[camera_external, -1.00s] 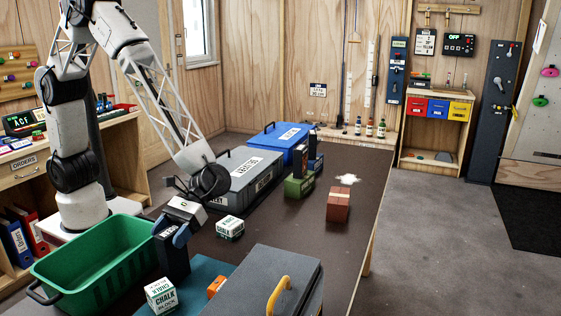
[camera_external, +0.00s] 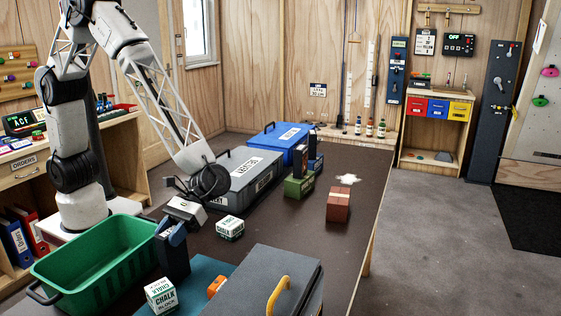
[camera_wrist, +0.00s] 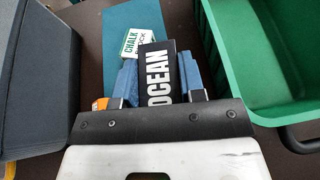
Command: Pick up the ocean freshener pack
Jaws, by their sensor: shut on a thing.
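The ocean freshener pack (camera_wrist: 157,73) is a dark box with white OCEAN lettering, seen in the wrist view between my gripper's two blue fingers. My gripper (camera_external: 173,243) is shut on it. In the external view the dark pack (camera_external: 174,262) hangs upright below the fingers, beside the green bin's right side. I cannot tell from these frames whether its lower end touches the table.
A green bin (camera_external: 60,266) stands to the left of the pack. A white chalk block (camera_external: 161,296) is close in front on a teal mat (camera_external: 203,276). Another white box (camera_external: 230,228) lies to the right. A dark grey case (camera_external: 262,277) with a yellow handle fills the front right.

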